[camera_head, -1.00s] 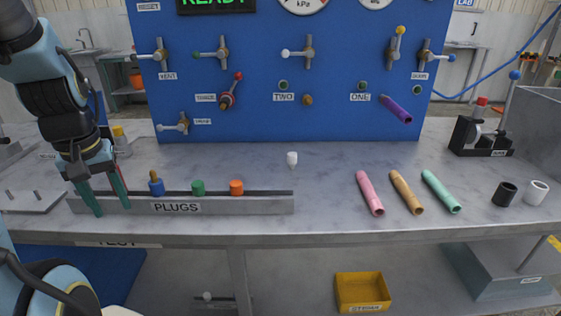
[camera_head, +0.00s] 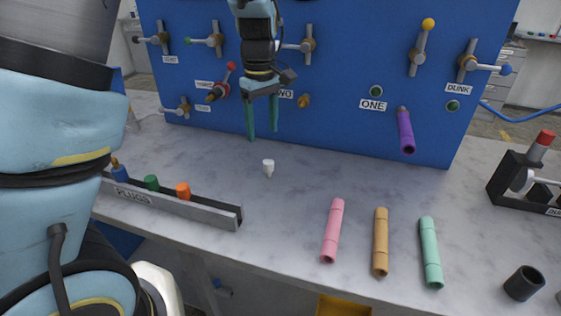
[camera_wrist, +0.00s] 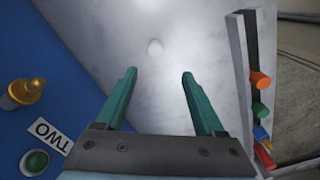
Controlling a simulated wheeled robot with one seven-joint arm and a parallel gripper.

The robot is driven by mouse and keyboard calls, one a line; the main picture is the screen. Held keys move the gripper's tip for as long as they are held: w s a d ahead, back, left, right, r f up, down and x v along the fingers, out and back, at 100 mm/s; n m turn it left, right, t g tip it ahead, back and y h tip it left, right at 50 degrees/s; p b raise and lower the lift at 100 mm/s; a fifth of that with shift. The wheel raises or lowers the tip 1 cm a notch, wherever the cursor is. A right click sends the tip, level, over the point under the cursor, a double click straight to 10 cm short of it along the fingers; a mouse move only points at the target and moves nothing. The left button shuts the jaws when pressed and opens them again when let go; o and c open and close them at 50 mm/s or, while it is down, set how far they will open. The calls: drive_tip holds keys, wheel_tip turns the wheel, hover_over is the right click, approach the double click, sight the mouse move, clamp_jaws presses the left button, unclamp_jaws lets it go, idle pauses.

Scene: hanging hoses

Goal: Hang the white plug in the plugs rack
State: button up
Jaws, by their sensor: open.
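The small white plug (camera_head: 268,167) stands on the grey marbled bench top, in front of the blue panel. It also shows in the wrist view (camera_wrist: 155,47), ahead of the fingertips and between their lines. My gripper (camera_head: 262,136) points down with two green fingers apart, empty, above the bench and a little behind and above the plug. The fingers also show in the wrist view (camera_wrist: 159,75). The plugs rack (camera_head: 190,208) is a grey trough labelled PLUGS at the front left of the bench. It holds a blue plug (camera_head: 119,172), a green plug (camera_head: 151,183) and an orange plug (camera_head: 183,191).
Pink (camera_head: 333,230), tan (camera_head: 381,242) and mint (camera_head: 431,252) hoses lie right of the plug. A purple hose (camera_head: 405,130) hangs from port ONE. The blue panel (camera_head: 340,70) with valves rises behind. Bench between plug and rack is clear.

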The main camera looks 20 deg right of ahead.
hover_over(268, 161)
drive_tip(key=f, duration=0.5)
drive_tip(key=shift+a+f+p, duration=0.2)
drive_tip(key=shift+f+p, duration=0.1)
drive_tip(key=shift+p, duration=0.05)
drive_tip(key=shift+s+d+f+p, duration=0.15)
drive_tip(key=shift+f+p, duration=0.6)
drive_tip(key=shift+f, duration=1.85)
clamp_jaws()
